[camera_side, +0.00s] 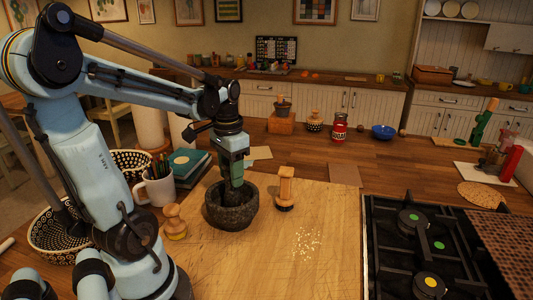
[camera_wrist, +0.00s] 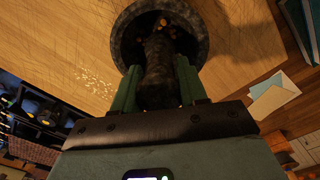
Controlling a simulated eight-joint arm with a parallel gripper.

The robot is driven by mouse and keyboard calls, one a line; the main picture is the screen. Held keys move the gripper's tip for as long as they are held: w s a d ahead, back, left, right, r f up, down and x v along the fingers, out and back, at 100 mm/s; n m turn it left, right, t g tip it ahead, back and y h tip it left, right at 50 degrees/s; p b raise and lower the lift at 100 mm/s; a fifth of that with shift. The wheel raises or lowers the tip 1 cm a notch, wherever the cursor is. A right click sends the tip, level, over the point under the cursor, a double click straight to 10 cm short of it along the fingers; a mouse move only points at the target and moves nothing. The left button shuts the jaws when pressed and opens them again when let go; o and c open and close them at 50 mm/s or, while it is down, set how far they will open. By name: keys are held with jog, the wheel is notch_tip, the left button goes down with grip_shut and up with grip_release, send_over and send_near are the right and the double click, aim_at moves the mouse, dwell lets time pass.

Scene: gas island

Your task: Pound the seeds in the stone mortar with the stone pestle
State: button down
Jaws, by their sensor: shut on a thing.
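The dark stone mortar (camera_side: 232,212) stands upright on the wooden board. In the wrist view the mortar (camera_wrist: 195,28) shows its rim at the top, with several pale seeds (camera_wrist: 167,24) inside. My gripper (camera_side: 233,180) is directly over the mortar, pointing down. In the wrist view my gripper (camera_wrist: 158,85) has its green fingers shut on the dark stone pestle (camera_wrist: 158,55). The pestle's lower end reaches into the mortar bowl; whether it touches the bottom is hidden. More pale seeds (camera_side: 308,242) lie scattered on the board, right of the mortar.
A wooden stamp-like tool (camera_side: 285,188) stands close right of the mortar, and another knobbed wooden piece (camera_side: 175,222) stands to its left. A white mug (camera_side: 158,188) with pencils and green books (camera_side: 188,165) are behind left. A gas hob (camera_side: 420,240) bounds the board (camera_side: 335,205) at right.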

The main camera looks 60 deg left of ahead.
dwell(0.6)
jog(key=shift+f, duration=0.95)
jog(key=shift+r, duration=1.1)
jog(key=shift+f, duration=1.1)
jog(key=shift+r, duration=0.1)
jog(key=shift+r, duration=1)
